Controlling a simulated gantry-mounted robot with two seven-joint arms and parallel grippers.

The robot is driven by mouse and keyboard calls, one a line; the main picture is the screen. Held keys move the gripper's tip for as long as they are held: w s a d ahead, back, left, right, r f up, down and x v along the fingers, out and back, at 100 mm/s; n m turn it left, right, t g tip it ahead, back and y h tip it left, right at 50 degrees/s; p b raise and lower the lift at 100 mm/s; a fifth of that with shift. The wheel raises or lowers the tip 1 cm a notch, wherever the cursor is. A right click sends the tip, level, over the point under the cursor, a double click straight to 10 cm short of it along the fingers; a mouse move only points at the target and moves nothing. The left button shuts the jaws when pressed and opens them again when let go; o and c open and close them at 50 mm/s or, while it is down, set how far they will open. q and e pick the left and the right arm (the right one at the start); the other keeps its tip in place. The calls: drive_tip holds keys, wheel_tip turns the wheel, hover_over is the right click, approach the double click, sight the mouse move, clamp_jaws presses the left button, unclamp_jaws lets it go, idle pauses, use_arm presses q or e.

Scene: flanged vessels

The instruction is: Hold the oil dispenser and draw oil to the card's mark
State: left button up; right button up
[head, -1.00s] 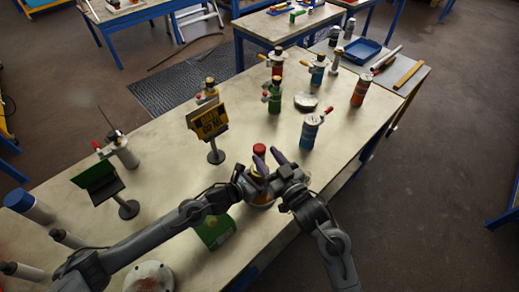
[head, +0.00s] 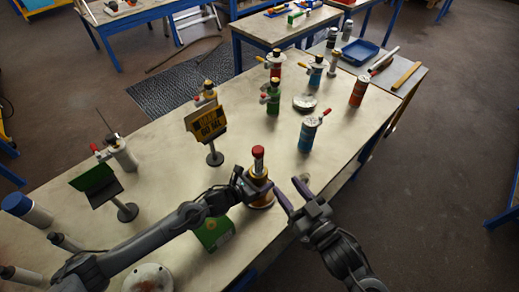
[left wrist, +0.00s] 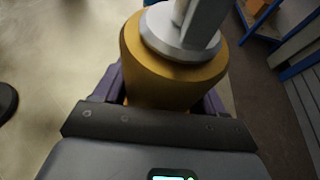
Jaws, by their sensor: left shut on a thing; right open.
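The oil dispenser (head: 260,201) has an amber body and a red knob (head: 258,152) on a stem above it. It stands upright near the table's front edge. My left gripper (head: 261,187) is shut around its upper body. In the left wrist view the yellow-orange body (left wrist: 170,75) sits between the fingers, with a pale collar and stem on top. My right gripper (head: 285,184) is open and empty, just right of the dispenser and apart from the knob. A yellow and black card (head: 207,121) stands behind on a post; its lettering is too small to read surely.
A green box (head: 214,232) lies left of the dispenser, under my left forearm. A blue can (head: 308,134) with a red handle, a green bottle (head: 273,98) and a grey disc (head: 305,103) stand farther back. A dark green panel (head: 96,182) stands left. Table between card and blue can is clear.

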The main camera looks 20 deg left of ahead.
drive_tip(key=shift+s+d, duration=0.3)
drive_tip(key=shift+d, duration=0.1)
use_arm(q)
drive_tip(key=o, duration=1.4)
